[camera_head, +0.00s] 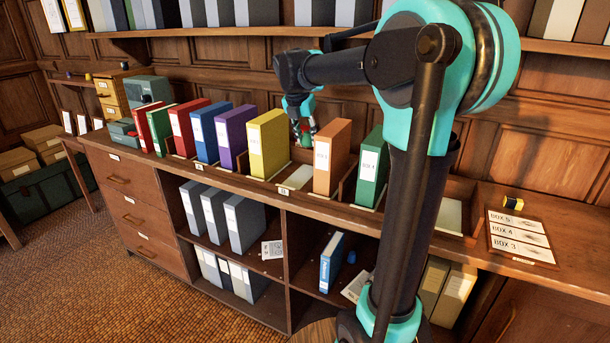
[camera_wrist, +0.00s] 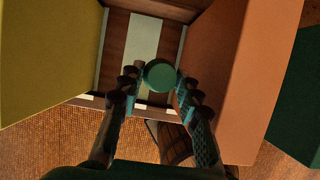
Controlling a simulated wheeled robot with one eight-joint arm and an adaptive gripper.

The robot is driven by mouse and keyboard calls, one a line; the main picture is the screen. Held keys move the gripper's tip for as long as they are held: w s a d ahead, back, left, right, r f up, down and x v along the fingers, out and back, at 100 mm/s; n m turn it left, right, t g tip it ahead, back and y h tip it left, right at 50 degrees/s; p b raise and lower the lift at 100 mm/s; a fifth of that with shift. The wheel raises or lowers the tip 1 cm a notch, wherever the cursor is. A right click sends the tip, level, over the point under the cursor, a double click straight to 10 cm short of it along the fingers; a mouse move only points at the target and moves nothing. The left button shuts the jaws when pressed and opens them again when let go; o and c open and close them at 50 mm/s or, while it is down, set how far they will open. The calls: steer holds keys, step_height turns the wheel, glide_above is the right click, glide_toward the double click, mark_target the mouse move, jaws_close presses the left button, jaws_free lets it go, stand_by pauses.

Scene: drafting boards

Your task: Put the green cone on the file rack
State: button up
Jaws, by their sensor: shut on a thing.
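My gripper (camera_head: 304,132) hangs over the empty slot between the yellow binder (camera_head: 268,145) and the orange binder (camera_head: 331,158) in the file rack (camera_head: 347,188). In the wrist view my gripper (camera_wrist: 160,80) is shut on the green cone (camera_wrist: 160,74), which shows as a round green face between the fingertips. The slot's pale floor strip (camera_wrist: 146,38) lies beneath it. The cone is mostly hidden by the fingers in the head view, and I cannot tell whether it touches the slot floor.
A dark green binder (camera_head: 371,168) stands right of the orange one. Purple (camera_head: 236,136), blue (camera_head: 210,132) and red binders fill slots to the left. A shelf runs above.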

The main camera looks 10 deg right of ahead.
mark_target(308, 182)
step_height(308, 182, down, 14)
steer(key=shift+r, duration=0.1)
stand_by(0.4)
steer(key=o, duration=1.1)
steer(key=shift+o, duration=0.2)
steer(key=v, duration=1.2)
